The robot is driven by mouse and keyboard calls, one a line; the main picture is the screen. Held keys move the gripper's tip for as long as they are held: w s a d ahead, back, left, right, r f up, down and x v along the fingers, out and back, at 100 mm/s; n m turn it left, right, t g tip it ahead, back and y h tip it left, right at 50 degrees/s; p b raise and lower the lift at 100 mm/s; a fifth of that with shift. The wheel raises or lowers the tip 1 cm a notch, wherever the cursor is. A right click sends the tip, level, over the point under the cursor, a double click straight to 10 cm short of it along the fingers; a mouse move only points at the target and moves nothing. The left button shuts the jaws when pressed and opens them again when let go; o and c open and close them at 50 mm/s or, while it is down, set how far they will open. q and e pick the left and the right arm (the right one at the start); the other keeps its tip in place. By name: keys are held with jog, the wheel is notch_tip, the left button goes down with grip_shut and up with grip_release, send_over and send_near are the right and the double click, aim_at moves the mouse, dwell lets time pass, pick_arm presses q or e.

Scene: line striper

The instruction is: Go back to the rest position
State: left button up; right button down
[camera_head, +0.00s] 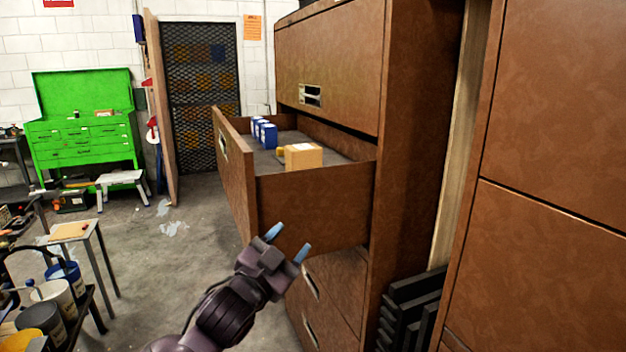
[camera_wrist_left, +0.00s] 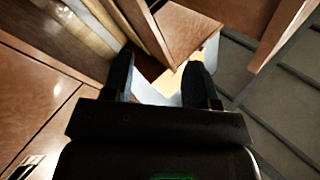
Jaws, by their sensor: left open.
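My left gripper (camera_head: 286,243) is open and empty, just in front of the side panel of the pulled-out drawer (camera_head: 313,205). Its two blue-tipped fingers stand apart. In the left wrist view the open fingers (camera_wrist_left: 165,82) show dark, with brown cabinet surfaces around them and nothing between them in their hold. The drawer belongs to a tall brown cabinet (camera_head: 330,50). My right gripper is in neither view.
Inside the drawer are a tan box (camera_head: 304,156) and several blue boxes (camera_head: 268,136). A green tool chest (camera_head: 85,125) stands at the far left. A stool (camera_head: 68,231) and a bench with paint cans (camera_head: 55,290) stand at left. Grey floor (camera_head: 170,270) is open between.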

pick_arm(q)
jog(key=s+a+f+n+g+y, duration=0.1)
jog(key=s+a+f+n+y, duration=0.4)
jog(key=a+f, duration=0.55)
jog(key=s+a+f+n+g+y, duration=0.1)
jog(key=s+a+f+n+y, duration=0.4)
jog(key=f, duration=0.8)
jog(key=s+a+f+g, duration=0.2)
jog(key=s+a+f, duration=0.2)
jog(key=s, duration=0.5)
jog(key=s+a+f+n+g+y, duration=0.1)
jog(key=s+a+f, duration=0.2)
jog(key=s+f, duration=0.6)
jog(key=shift+s+a+f+n+g, duration=0.2)
jog(key=shift+a+f+n+g, duration=0.1)
jog(key=shift+a+g, duration=0.1)
jog(key=shift+d, duration=0.1)
